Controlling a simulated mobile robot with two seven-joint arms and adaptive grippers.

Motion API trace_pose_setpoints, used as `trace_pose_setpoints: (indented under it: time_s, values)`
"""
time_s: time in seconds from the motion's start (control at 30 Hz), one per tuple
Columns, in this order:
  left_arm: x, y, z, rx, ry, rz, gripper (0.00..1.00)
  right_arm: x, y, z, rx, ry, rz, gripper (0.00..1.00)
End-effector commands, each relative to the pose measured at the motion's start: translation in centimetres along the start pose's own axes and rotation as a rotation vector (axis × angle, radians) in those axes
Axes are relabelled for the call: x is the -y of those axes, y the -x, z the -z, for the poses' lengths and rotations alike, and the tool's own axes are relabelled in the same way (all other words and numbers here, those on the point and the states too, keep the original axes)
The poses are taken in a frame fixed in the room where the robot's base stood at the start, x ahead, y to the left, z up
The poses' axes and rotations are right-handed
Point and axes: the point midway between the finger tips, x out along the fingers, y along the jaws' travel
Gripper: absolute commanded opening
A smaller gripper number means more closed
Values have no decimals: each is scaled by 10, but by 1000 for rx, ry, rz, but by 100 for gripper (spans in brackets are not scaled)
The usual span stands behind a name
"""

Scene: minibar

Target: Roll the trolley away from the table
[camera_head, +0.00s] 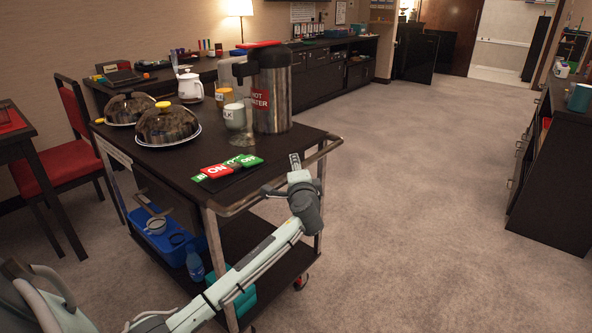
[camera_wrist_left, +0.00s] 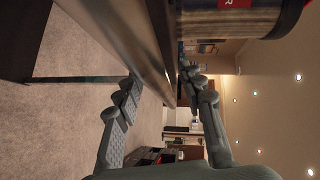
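The trolley (camera_head: 185,165) is a dark two-level cart with a metal frame, standing to the right of a dark table (camera_head: 14,140) at the left edge. Its metal push handle (camera_head: 328,147) runs along the near right end. My left gripper (camera_head: 282,176) is at this handle with its fingers spread. In the left wrist view the handle bar (camera_wrist_left: 150,40) passes between the two fingers of my left gripper (camera_wrist_left: 160,82). The fingers look apart from the bar, though contact is hard to tell. My right gripper is not in view.
On the trolley top are a hot-water dispenser (camera_head: 273,90), domed plates (camera_head: 167,123), a white teapot (camera_head: 190,86), cups and coloured signs (camera_head: 215,171). A red chair (camera_head: 72,165) stands left, a dark counter (camera_head: 556,170) right. Carpet (camera_head: 420,190) is clear between trolley and counter.

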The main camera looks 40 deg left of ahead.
Motion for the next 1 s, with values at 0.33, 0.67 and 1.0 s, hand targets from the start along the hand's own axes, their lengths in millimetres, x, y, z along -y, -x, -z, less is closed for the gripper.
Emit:
trace_pose_setpoints:
  time_s: [0.33,0.67,1.0]
  values:
    - [0,0,0,0,-1,0,6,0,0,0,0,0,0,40]
    - [0,0,0,1,-1,0,0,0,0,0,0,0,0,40]
    - [-4,-1,13,-2,0,-3,0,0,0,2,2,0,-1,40]
